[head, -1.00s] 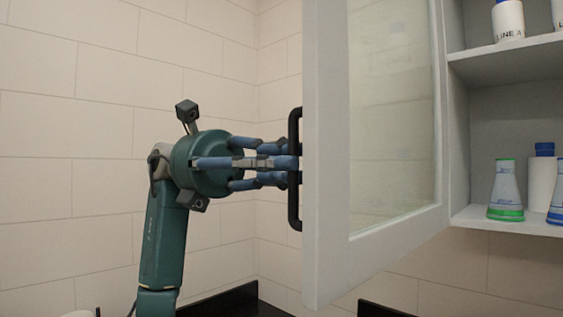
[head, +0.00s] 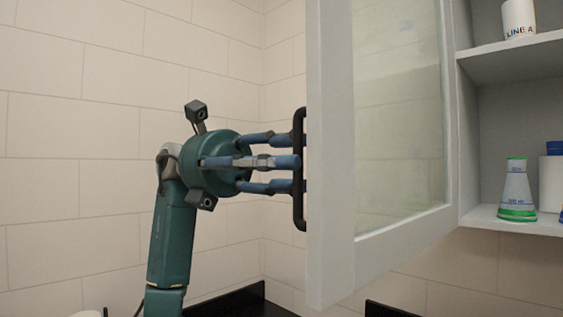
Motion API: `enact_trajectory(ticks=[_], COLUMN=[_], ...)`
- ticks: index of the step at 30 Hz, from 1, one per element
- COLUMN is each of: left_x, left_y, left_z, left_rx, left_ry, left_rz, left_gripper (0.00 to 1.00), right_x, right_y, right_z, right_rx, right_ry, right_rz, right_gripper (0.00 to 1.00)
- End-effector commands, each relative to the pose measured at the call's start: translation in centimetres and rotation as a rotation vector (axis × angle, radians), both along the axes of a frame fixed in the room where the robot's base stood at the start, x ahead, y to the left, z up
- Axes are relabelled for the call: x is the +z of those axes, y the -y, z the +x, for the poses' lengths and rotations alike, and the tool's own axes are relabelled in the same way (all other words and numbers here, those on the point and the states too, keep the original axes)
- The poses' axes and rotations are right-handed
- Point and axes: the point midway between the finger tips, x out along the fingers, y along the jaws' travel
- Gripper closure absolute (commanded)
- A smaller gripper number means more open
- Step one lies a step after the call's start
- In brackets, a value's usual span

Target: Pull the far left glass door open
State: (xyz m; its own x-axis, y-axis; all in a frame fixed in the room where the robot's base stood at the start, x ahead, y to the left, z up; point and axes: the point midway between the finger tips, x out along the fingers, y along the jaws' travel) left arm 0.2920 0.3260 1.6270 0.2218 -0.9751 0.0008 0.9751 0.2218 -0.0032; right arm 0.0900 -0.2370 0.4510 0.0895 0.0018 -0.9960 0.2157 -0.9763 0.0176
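The far left glass door (head: 332,190) stands swung open toward me, with a pale frame and a clear glass pane. Its black bar handle (head: 299,214) is on the door's outer face at the left. My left gripper (head: 292,163) is at the handle, its blue fingers reaching to the bar and partly behind it. I cannot tell whether the fingers are closed on the bar. My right gripper is not in view.
The open cabinet (head: 513,95) at the right has shelves with a flask with a green base (head: 516,190), white bottles and a labelled white container (head: 519,18). A dark counter (head: 235,301) lies below. Tiled walls stand behind.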

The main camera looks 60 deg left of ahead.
Motion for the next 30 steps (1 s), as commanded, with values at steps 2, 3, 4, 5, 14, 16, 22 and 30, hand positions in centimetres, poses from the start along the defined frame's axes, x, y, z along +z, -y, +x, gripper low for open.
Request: enact_trajectory(ticks=[2,3,4,5,14,16,22,30], left_x=[0.1,0.1,0.1,0.1,0.2,0.1,0.1,-0.1], left_y=[-0.7,-1.2,-1.7,-2.2,-8.7,-9.5,-11.1,-11.5], left_z=[-0.1,-0.2,-0.3,-0.4,-1.9,-2.0,-2.3,-2.3], left_rx=[0.001,0.001,0.001,0.002,0.002,0.001,0.001,0.0], left_ry=[0.0,-0.001,-0.001,0.0,0.002,0.003,0.002,-0.002], left_rz=[-0.003,-0.002,-0.004,-0.004,-0.006,-0.004,-0.003,0.0], left_gripper=[0.66,0.66,0.66,0.66,0.66,0.66,0.66,0.66], right_x=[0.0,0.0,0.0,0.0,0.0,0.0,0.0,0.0], right_y=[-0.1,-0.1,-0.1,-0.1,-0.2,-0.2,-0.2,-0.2], right_z=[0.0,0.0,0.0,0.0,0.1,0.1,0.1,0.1], right_rx=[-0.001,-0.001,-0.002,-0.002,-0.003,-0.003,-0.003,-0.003], right_ry=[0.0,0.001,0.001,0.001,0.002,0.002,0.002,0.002], right_rz=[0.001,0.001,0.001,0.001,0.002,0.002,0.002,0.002], right_gripper=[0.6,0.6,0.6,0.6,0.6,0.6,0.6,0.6])
